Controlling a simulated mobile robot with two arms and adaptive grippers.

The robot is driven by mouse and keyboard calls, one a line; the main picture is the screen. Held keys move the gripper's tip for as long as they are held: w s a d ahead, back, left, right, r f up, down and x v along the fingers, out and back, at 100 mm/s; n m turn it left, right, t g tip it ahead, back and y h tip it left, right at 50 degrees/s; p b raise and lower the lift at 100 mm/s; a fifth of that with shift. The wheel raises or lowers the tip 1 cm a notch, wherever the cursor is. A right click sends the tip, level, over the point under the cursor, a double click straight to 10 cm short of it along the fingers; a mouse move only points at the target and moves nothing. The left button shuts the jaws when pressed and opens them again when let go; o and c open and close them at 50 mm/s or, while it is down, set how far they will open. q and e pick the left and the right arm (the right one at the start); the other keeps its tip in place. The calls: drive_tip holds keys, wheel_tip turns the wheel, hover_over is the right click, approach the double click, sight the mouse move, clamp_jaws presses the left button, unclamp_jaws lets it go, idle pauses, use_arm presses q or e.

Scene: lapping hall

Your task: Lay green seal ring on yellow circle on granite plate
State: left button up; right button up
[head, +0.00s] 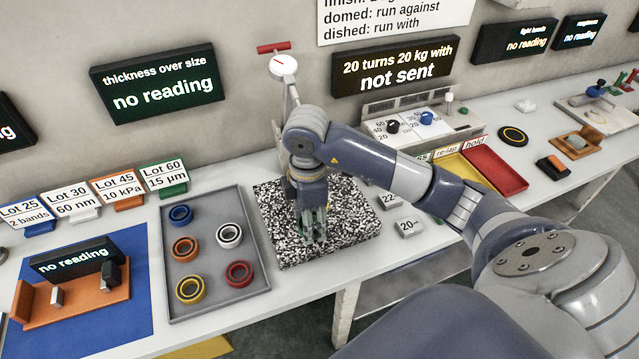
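The granite plate (349,214) is a black-and-white speckled slab on the bench. My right gripper (314,236) points down low over the middle of it. A greenish tint shows at its fingers, but I cannot make out a separate green seal ring or whether the fingers are open or shut on one. The yellow circle cannot be seen; the gripper and arm cover part of the plate. The grey tray (215,305) to the left holds blue, white, orange, red and yellow rings, and no green one shows there. My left gripper is not in view.
A dial gauge (284,67) on a post stands behind the plate. Small weights (409,226) sit right of it. An orange fixture (75,298) on a blue mat is at the left, and red (494,168) and yellow trays are at the right.

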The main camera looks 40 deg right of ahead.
drive_tip(key=w+d, duration=0.2)
drive_tip(key=w+d+p, duration=0.1)
drive_tip(key=w+d, duration=0.1)
drive_tip(key=w, duration=0.1)
drive_tip(key=w+d+f+p, duration=0.1)
drive_tip(key=w+d, duration=0.1)
drive_tip(key=w, duration=0.1)
drive_tip(key=shift+w+d, duration=0.1)
drive_tip(key=shift+w, duration=0.05)
drive_tip(key=shift+f+p, duration=0.65)
drive_tip(key=shift+f, duration=1.1)
drive_tip(key=o, duration=1.1)
drive_tip(key=shift+f, duration=0.1)
